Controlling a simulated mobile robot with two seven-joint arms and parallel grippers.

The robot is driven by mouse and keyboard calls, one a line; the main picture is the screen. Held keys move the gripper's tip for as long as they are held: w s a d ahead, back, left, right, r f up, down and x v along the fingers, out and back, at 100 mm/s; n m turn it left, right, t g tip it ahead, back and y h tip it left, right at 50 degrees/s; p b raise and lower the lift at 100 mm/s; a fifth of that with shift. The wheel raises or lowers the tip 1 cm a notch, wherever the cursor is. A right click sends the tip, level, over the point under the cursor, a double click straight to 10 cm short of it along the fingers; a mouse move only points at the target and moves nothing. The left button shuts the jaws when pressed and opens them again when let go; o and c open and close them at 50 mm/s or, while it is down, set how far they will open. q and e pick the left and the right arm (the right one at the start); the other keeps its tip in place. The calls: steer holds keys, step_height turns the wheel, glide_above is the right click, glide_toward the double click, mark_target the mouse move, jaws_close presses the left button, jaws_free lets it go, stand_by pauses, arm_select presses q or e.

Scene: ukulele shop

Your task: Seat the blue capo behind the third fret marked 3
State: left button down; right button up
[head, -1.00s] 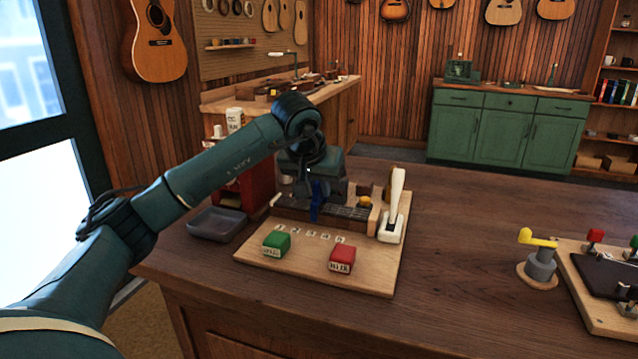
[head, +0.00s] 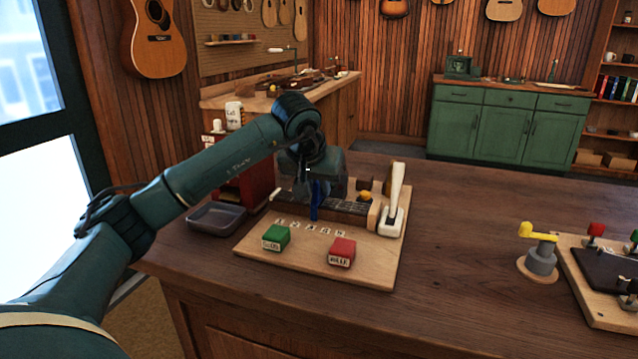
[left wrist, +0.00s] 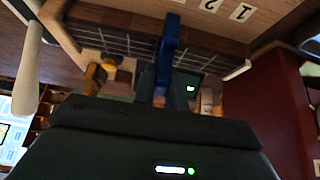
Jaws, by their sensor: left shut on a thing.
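The blue capo (head: 315,207) is upright at the neck's dark fretboard (head: 347,206). My left gripper (head: 316,188) is shut on the capo from above. In the left wrist view, the capo (left wrist: 168,48) stands between the gripper's fingers (left wrist: 167,84) and crosses the near edge of the fretboard (left wrist: 112,40). Number labels (head: 310,229) run along the board in front of the neck. In the wrist view, the capo lines up roughly with the label beside the 2 (left wrist: 211,4), which is cut off. Whether the capo touches the strings is hidden. My right gripper is not in view.
A green block (head: 276,237) and a red block (head: 342,252) sit on the wooden base (head: 310,267). A white lever (head: 395,205) stands at the neck's right end. A grey tray (head: 216,219) lies to the left.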

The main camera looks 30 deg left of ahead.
arm_select(q)
steer(key=c, duration=1.7)
jaws_free()
steer(key=shift+s+r+p, duration=0.3)
steer(key=shift+r+p, duration=0.25)
steer(key=shift+r, duration=0.1)
steer(key=shift+p+v, duration=0.6)
steer(key=shift+v, duration=0.45)
steer(key=p+v, duration=0.4)
steer(key=v, duration=0.3)
steer(key=shift+s+d+r, duration=0.1)
steer(key=shift+s+r, duration=0.05)
steer(key=shift+s, duration=0.05)
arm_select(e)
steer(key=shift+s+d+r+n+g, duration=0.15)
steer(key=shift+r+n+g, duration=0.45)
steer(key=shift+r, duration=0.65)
